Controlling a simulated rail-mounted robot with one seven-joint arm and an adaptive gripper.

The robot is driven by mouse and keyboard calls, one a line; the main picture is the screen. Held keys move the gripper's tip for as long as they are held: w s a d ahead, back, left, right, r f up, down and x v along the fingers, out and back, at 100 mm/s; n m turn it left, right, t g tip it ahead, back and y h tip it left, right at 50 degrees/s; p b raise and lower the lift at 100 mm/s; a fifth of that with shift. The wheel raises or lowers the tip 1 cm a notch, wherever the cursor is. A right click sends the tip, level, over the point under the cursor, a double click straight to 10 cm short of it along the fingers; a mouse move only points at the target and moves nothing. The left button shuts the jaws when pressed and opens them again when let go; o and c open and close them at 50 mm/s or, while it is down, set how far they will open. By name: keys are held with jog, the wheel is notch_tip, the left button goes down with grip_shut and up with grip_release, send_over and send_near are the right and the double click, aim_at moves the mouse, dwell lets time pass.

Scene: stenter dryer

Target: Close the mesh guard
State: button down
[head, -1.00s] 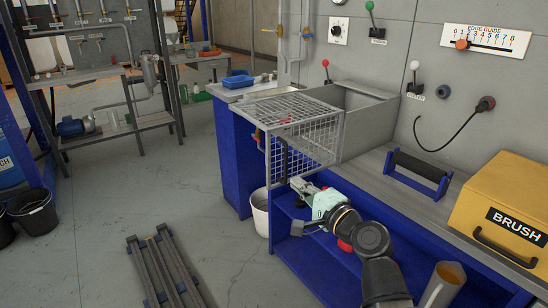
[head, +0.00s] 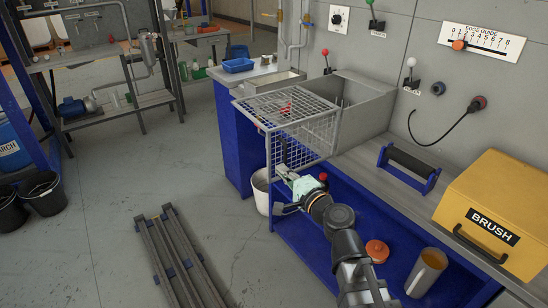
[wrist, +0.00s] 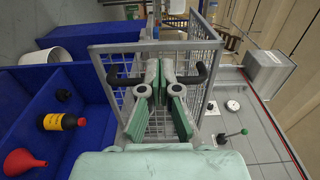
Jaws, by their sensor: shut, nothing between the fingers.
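The mesh guard (head: 310,138) is a grey wire-mesh box with a metal frame, standing out from a grey housing at the bench's far end. My gripper (head: 281,172) is at the lower end of that handle. In the wrist view the guard (wrist: 205,58) fills the middle, with the handle (wrist: 122,81) crossing behind the fingers. My gripper (wrist: 160,92) is shut with nothing between its fingers; whether it touches the handle cannot be told.
A yellow brush box (head: 492,212) and a black roller on a blue stand (head: 408,168) sit on the bench. A white bucket (head: 262,190) stands by the guard. Metal rails (head: 178,255) lie on the floor.

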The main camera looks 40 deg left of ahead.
aim_at(269, 158)
jog(key=x, duration=0.5)
jog(key=shift+p, duration=0.4)
jog(key=shift+a, duration=0.1)
